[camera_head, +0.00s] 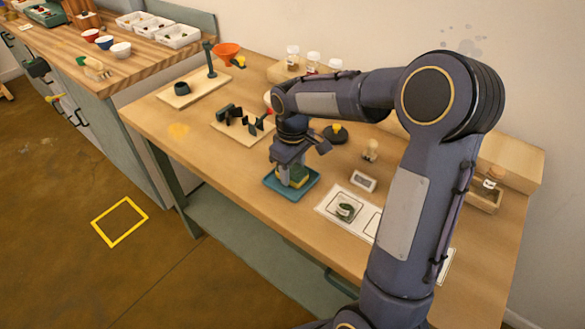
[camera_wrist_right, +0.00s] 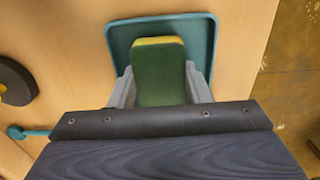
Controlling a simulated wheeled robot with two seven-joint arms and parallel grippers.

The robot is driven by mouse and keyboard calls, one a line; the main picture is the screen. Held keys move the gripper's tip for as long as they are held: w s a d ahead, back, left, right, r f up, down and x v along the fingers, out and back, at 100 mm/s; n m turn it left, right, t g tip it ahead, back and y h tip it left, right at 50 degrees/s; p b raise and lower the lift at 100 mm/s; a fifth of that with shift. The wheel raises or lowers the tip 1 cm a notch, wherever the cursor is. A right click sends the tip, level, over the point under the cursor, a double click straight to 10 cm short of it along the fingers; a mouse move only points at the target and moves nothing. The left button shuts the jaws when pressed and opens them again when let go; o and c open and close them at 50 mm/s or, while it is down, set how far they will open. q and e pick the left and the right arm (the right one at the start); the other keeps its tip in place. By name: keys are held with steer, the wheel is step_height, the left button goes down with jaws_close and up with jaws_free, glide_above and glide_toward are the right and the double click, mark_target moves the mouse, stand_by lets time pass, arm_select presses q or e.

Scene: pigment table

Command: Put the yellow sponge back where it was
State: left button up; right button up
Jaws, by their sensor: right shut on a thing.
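The yellow sponge (camera_head: 300,174) with a green side is between the fingers of my right gripper (camera_head: 295,178), over the blue tray (camera_head: 312,183). In the right wrist view the sponge (camera_wrist_right: 158,72) shows its green face with a yellow edge, and my right gripper (camera_wrist_right: 160,88) has a grey finger on each side of it. My right gripper is shut on the sponge. The teal tray (camera_wrist_right: 120,40) lies under it; whether the sponge touches the tray I cannot tell. My left gripper is not in view.
A white mat (camera_head: 332,213) with a green item and a small white sign (camera_head: 363,181) lie right of the tray. A board with black parts (camera_head: 258,136) and a black round thing (camera_head: 328,134) stand behind. Bare tabletop (camera_head: 215,165) is left of the tray.

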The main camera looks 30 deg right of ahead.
mark_target(292, 170)
steer(key=shift+f, duration=0.1)
steer(key=o, duration=0.7)
steer(key=shift+c, duration=0.2)
steer(key=shift+r, duration=0.3)
step_height(292, 170, up, 11)
steer(key=p, duration=0.1)
steer(key=s+a+r+m+t+y, duration=0.2)
steer(key=s+m+t, duration=0.1)
steer(key=s, duration=0.9)
steer(key=s+a+f+m+t+y, duration=0.1)
steer(key=s+a+f, duration=0.4)
steer(key=s, duration=0.5)
steer(key=shift+a+f+m+t+y, duration=0.2)
steer(key=shift+f+m+t+y, duration=0.2)
steer(key=shift+m+t, duration=0.6)
steer(key=shift+r, duration=0.1)
